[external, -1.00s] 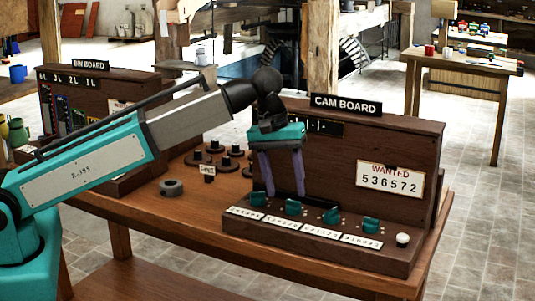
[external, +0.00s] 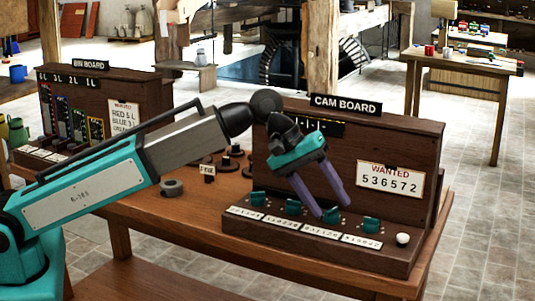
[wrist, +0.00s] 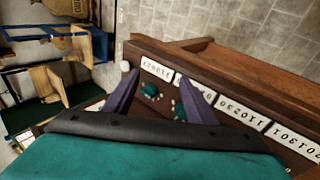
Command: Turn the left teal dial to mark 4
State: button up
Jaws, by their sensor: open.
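The left teal dial (external: 258,198) is the leftmost in a row of several teal dials on the sloped front of the cam board (external: 340,150). My gripper (external: 329,213) is open and empty, tilted, with its purple fingers pointing down to the right. In the external view its tips overlap the area of the third dial (external: 331,216), right of the left dial; contact cannot be told. In the wrist view two teal dials (wrist: 150,90) show near and between the fingers (wrist: 160,77). The left dial is not visible there. The dial marks are too small to read.
A white knob (external: 403,239) sits at the board's right end. Number plates (external: 282,226) run along the front below the dials. The wanted card (external: 390,180) reads 536572. A grey ring (external: 172,188) and dark pegged discs (external: 232,155) lie left on the bench.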

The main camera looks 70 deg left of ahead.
jog(key=shift+n+t+h, duration=0.3)
jog(key=shift+t+h, duration=0.2)
jog(key=shift+t, duration=0.4)
jog(key=shift+w+d+r, duration=0.45)
jog(key=shift+w+r, duration=0.2)
jog(key=shift+r, duration=0.05)
jog(key=shift+w+d+r, duration=0.4)
jog(key=shift+w+r, duration=0.25)
